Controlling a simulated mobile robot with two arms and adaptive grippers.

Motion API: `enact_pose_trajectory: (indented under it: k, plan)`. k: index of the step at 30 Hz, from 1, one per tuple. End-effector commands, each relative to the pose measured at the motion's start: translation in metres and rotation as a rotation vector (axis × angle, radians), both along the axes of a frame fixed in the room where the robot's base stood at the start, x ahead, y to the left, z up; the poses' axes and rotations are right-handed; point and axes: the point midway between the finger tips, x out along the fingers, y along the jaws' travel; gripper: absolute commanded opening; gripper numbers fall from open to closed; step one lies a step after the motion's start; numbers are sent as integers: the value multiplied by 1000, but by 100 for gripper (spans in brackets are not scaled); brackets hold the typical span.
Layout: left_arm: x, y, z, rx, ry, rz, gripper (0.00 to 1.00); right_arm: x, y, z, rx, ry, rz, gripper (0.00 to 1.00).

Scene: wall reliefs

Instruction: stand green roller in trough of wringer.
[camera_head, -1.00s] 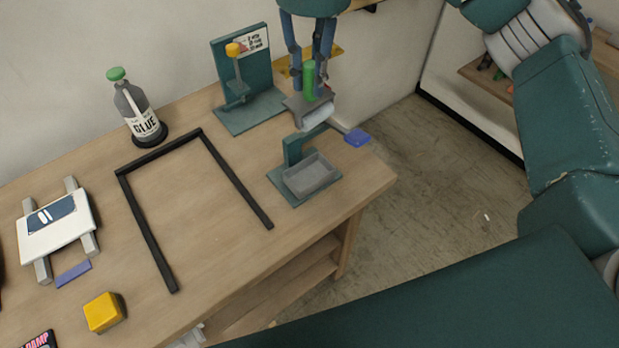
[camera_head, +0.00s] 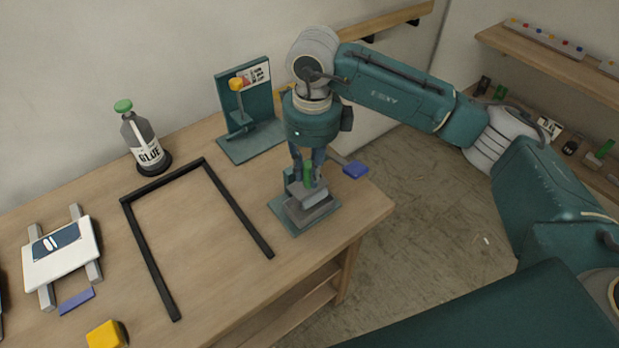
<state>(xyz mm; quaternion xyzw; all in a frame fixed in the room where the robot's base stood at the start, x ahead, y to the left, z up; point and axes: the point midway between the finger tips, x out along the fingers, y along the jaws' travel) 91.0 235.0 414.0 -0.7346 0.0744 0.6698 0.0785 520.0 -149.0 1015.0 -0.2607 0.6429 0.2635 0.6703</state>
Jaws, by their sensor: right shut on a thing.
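My right gripper (camera_head: 308,170) points down over the wringer (camera_head: 279,203) near the table's right end. It is shut on the upright green handle of the green roller (camera_head: 308,174), with a finger on each side. The roller's grey lower body sits right over the wringer's grey trough (camera_head: 313,217) and hides much of it. I cannot tell whether the roller touches the trough or hangs just above it. The white roll seen before is hidden now. My left gripper is not in view.
A black frame (camera_head: 240,215) lies left, with a glue bottle (camera_head: 143,140) beyond and a white press (camera_head: 60,255) at far left. Inside the frame is clear.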

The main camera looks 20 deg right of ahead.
Motion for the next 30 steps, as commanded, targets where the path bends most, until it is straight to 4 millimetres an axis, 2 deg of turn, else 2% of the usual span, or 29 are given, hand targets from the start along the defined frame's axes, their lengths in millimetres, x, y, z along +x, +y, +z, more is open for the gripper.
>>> enact_pose_trajectory:
  k: [7,21,22,24,30]
  plan:
    - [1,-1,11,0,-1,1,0,-1,-1,-34,-1,3,-1,0]
    - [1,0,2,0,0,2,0,0,0,-43,-1,1,0,0]
    - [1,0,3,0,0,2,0,-1,-1,-43,-1,1,0,24]
    - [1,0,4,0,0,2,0,-1,-1,-42,-2,2,0,38]
    - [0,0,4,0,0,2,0,-1,-1,-42,-2,2,0,39]
